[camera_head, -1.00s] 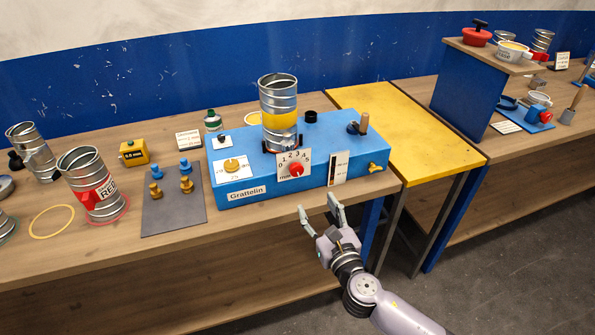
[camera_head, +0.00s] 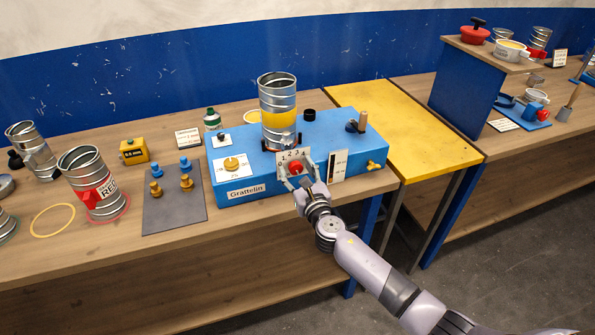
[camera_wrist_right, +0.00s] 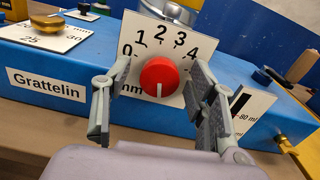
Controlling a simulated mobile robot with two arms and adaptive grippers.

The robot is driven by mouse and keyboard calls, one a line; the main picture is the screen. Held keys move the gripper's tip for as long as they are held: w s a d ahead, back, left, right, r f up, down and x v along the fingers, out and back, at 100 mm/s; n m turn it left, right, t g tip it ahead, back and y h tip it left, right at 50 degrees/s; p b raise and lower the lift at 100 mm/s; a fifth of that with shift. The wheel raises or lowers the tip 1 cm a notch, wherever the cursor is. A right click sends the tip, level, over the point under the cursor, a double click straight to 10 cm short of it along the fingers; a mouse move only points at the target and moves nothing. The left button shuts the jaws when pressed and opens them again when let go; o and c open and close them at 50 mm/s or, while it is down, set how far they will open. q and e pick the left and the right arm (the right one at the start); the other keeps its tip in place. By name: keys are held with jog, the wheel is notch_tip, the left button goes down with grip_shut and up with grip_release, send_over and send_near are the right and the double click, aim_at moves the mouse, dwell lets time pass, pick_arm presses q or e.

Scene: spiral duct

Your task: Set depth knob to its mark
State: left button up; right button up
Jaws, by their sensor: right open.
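The depth knob (camera_wrist_right: 160,77) is red and round, with a white pointer line aimed downward in the right wrist view. It sits on a white dial plate (camera_wrist_right: 170,35) marked 0 to 4 and "mm"; the finger hides the right edge. In the head view the knob (camera_head: 295,168) is on the front of the blue Grattelin machine (camera_head: 235,207). My right gripper (camera_head: 299,174) is open, its fingers on either side of the knob. In the right wrist view the gripper (camera_wrist_right: 158,105) shows gaps between both fingers and the knob. My left gripper is not in view.
A brass knob (camera_head: 232,164) is left of the red knob, and a scale strip (camera_head: 338,166) is right of it. A brass tap (camera_head: 374,165) sticks out at the right end. A metal duct (camera_head: 277,95) stands on top.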

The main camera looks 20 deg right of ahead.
jog(key=shift+c, duration=0.6)
jog(key=c, duration=1)
jog(key=shift+c, duration=0.2)
